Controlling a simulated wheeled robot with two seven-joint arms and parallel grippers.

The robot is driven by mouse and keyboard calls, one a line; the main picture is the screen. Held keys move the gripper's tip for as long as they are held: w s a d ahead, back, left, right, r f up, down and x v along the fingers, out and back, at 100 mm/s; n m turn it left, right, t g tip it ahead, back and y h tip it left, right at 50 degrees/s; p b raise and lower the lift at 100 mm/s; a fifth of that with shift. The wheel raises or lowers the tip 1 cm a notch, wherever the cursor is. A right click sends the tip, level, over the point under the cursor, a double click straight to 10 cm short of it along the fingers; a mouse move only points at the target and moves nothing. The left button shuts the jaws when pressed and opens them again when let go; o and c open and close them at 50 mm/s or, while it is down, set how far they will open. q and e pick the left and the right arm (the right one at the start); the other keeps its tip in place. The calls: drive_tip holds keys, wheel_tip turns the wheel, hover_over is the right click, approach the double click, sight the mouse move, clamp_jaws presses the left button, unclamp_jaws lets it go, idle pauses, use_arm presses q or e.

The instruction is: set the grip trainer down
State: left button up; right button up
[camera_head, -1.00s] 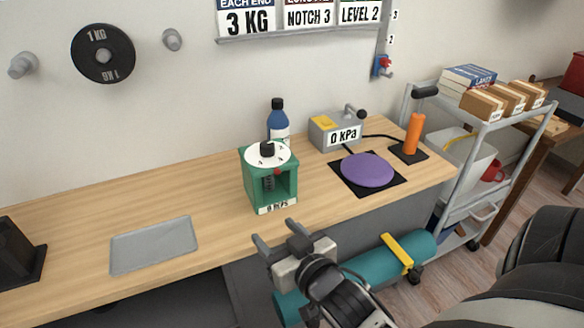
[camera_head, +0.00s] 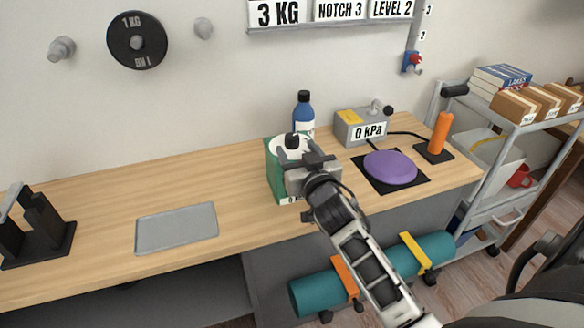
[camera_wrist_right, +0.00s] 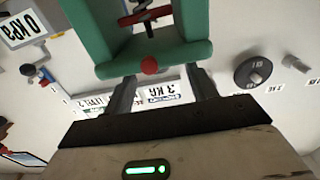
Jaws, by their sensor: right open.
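The grip trainer, a green box-like frame (camera_head: 277,183) with a black knob on its white dial top, stands upright on the desk. My right gripper (camera_head: 299,153) is open in front of its upper part and hides much of its front. In the right wrist view the green frame (camera_wrist_right: 106,69) with a red bar inside and a red ball on its edge fills the top middle. The open fingers of my right gripper (camera_wrist_right: 160,85) reach toward its lower edge. I cannot tell whether they touch it. My left gripper is not in view.
A grey tray (camera_head: 177,229) lies left on the desk (camera_head: 115,192), with a black stand (camera_head: 40,235) further left. A blue bottle (camera_head: 304,118) stands close behind the trainer. A purple pad (camera_head: 390,167) and a gauge box (camera_head: 360,127) are to its right. Desk between tray and trainer is clear.

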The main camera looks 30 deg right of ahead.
sight(294, 143)
drive_tip(key=x, duration=0.3)
drive_tip(key=shift+w+d, duration=0.25)
drive_tip(key=shift+w, duration=0.05)
clamp_jaws()
drive_tip(key=shift+r, duration=0.1)
